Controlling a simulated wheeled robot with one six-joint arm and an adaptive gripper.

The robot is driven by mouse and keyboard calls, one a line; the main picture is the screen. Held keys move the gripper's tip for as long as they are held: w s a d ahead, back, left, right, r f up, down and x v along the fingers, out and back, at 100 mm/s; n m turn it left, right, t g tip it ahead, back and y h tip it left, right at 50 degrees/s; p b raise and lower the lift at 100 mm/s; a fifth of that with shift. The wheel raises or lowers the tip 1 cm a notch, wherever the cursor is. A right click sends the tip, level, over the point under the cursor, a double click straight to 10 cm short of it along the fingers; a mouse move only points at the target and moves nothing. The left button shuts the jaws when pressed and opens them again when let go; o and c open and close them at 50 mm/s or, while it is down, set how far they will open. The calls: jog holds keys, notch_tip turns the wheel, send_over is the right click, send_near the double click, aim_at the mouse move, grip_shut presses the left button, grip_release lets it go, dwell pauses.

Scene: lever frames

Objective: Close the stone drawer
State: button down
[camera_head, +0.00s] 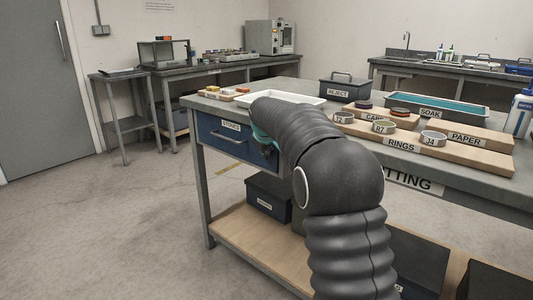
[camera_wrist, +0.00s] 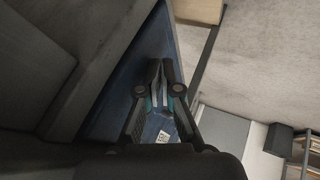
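The stone drawer (camera_head: 207,130) has a blue front with a white label and a bar handle (camera_head: 229,135). It sits under the left end of the bench top in the head view. How far it stands out is hard to tell. My gripper, at the drawer's right part, is mostly hidden behind my dark arm in the head view; a teal bit of it shows. In the wrist view, my gripper's (camera_wrist: 162,72) fingertips are close together with nothing visible held between them. A blue surface (camera_wrist: 122,97), likely the drawer, lies behind the fingers; contact is unclear.
The bench top holds a white tray (camera_head: 319,101), a grey REJECT box (camera_head: 345,88), a teal SOAK tray (camera_head: 482,113) and wooden boards with rings. A dark box (camera_head: 268,194) stands on the lower shelf (camera_head: 232,232). The floor at left is clear.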

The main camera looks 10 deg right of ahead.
jog(key=shift+d, duration=0.15)
jog(key=s+a+r, duration=0.5)
jog(key=s+r, duration=0.3)
jog(key=s, duration=0.1)
jog(key=s+f+m+g, duration=0.2)
jog(key=s+f, duration=0.5)
jog(key=f, duration=0.1)
jog(key=s+d+f+m, duration=0.1)
jog(key=s+d, duration=0.1)
jog(key=s, duration=0.9)
jog(key=s+d+f+m, duration=0.2)
jog(key=s, duration=1)
jog(key=s+d+f+m+y, duration=0.1)
jog(key=s+d+f+m, duration=0.1)
jog(key=s, duration=1)
jog(key=shift+d+f+b, duration=0.25)
jog(key=shift+d+b, duration=0.2)
jog(key=shift+d, duration=0.15)
